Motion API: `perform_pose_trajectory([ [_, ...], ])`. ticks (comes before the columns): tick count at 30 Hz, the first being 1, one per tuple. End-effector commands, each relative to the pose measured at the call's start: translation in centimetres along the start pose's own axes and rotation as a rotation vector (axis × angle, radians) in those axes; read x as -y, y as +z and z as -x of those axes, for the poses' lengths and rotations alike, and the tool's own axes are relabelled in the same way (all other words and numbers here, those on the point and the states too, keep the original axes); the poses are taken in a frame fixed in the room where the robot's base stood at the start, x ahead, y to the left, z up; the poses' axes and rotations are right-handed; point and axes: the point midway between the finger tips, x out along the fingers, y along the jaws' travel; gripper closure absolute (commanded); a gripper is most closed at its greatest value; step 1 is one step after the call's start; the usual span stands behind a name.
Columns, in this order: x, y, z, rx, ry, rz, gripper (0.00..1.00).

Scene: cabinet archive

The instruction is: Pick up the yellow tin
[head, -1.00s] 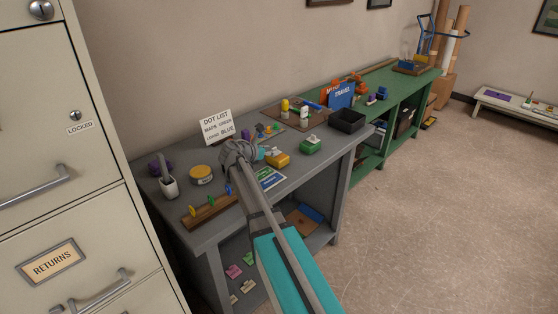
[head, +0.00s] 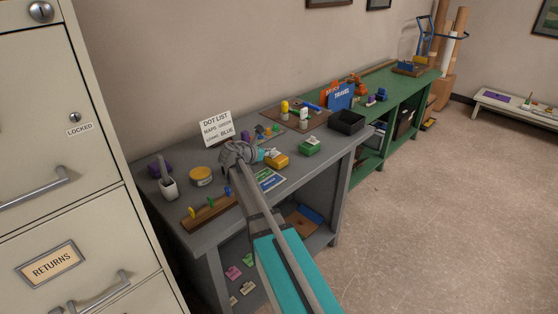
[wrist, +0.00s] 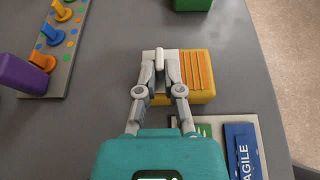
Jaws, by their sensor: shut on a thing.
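The yellow tin (wrist: 197,75) is a box-shaped thing with a ribbed top; in the wrist view it sits under and to the right of my fingers. In the head view the yellow tin (head: 277,161) shows on the grey table, just right of my gripper (head: 243,154). In the wrist view my gripper (wrist: 159,65) is shut on a pale upright piece (wrist: 159,57) at the tin's left part. The fingers hide that part of the tin. I cannot tell whether the tin is clear of the table.
A round yellow container (head: 200,177) stands left on the grey table (head: 215,236). A green box (head: 310,146) and black tray (head: 346,122) stand to the right. A dotted board with pegs (wrist: 56,45), a purple block (wrist: 22,74) and a blue card (wrist: 243,150) lie around my gripper.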

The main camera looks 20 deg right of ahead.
Motion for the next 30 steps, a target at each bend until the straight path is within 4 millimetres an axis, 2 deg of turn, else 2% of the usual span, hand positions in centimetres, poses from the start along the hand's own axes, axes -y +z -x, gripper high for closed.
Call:
perform_pose_trajectory([
  [14, 0.0, 0.5, 0.3, 0.0, 0.001, 0.0, 1.0],
  [26, -0.1, 3.3, 1.4, 0.0, 0.001, 0.001, 1.0],
  [30, 1.3, 4.5, 2.8, 0.0, 0.001, 0.001, 1.0],
])
